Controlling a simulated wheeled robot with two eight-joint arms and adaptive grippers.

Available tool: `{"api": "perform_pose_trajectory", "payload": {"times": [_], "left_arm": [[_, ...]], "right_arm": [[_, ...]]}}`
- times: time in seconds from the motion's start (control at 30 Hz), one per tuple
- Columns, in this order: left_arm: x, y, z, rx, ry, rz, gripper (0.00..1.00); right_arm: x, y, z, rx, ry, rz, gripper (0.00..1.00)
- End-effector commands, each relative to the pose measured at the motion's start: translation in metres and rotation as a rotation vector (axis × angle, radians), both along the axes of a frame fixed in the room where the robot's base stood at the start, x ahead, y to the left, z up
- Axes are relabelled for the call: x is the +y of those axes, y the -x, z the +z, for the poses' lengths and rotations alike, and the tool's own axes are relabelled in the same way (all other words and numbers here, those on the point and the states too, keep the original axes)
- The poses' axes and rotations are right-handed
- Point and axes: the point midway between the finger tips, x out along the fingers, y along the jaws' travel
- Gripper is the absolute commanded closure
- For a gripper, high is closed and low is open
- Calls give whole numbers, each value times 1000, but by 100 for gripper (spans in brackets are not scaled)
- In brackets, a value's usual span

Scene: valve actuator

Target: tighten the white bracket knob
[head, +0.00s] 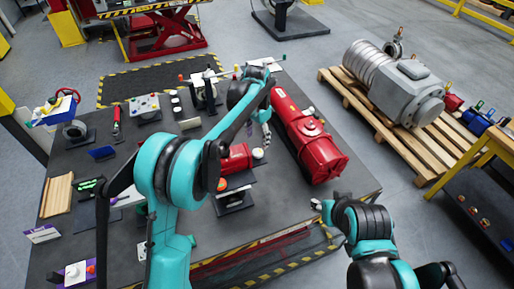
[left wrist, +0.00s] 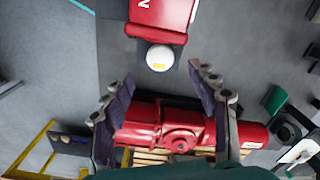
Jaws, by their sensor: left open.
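A white round knob (head: 258,154) sits at the end of a red box-shaped unit (head: 236,158) on the dark table. In the left wrist view, the white knob (left wrist: 159,57) has a small yellow mark and lies just beyond my fingers, beside the red unit (left wrist: 160,18). My left gripper (head: 266,132) points down above the table, near this knob. In the left wrist view its two fingers (left wrist: 160,93) are spread, with nothing between them. A white upright bracket (head: 205,90) with a dark round part stands farther back.
A long red actuator (head: 303,135) lies close to the right of my left gripper; it also shows behind the fingers (left wrist: 180,135). A grey motor (head: 400,88) rests on a wooden pallet (head: 375,122) to the right. Small fixtures crowd the table's left side.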

Motion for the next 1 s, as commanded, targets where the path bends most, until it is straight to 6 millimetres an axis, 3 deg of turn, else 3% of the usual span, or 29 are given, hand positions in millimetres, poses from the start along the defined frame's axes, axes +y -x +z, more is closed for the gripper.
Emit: {"api": "perform_pose_trajectory", "payload": {"times": [0.4,0.77,0.8,1.0], "left_arm": [[0,0,-61,-1,1,1,41],[0,0,-71,-1,0,1,41],[0,0,-71,-1,0,1,44],[0,1,-71,-1,0,1,91]], "right_arm": [[0,0,5,0,0,0,60],[0,0,5,0,0,0,60],[0,0,5,0,0,0,60],[0,0,5,0,0,0,60]]}}
